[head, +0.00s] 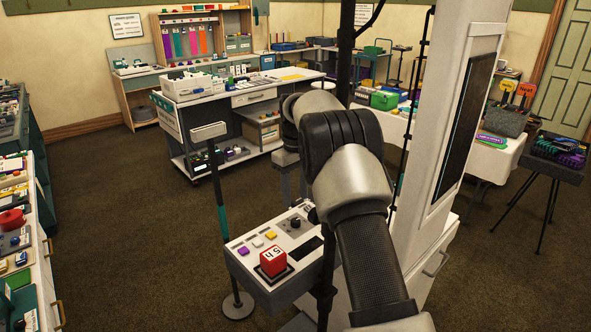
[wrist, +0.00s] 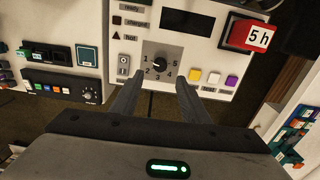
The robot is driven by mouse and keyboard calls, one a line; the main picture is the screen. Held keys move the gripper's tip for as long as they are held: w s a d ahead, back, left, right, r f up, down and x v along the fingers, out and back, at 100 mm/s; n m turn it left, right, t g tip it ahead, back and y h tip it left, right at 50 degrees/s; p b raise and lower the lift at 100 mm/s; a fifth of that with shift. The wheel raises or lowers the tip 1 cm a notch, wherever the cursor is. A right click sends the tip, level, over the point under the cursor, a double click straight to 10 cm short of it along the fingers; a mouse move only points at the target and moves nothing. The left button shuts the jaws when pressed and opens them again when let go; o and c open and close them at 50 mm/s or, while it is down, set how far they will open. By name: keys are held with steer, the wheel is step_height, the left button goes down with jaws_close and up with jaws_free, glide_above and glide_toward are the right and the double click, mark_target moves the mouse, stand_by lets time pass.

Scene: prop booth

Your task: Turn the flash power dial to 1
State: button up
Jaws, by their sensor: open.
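The flash power dial (wrist: 161,65) is a dark round knob on the white control panel (wrist: 190,48). In the head view the dial (head: 295,223) sits on the panel's upper part, with a dark knob. My gripper (wrist: 158,92) is open and empty. Its two fingers straddle the dial's position in the wrist view, with fingertips just short of the knob and apart from it.
A red block (head: 273,261) marked 5 h sits on the panel, with purple, white and yellow buttons (head: 257,243) near it. A dark display (wrist: 187,21) and a rocker switch (wrist: 124,65) flank the dial. A stand with a teal pole (head: 221,190) rises left of the panel.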

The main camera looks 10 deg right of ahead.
step_height(320, 180, up, 9)
steer(key=shift+p, duration=0.35)
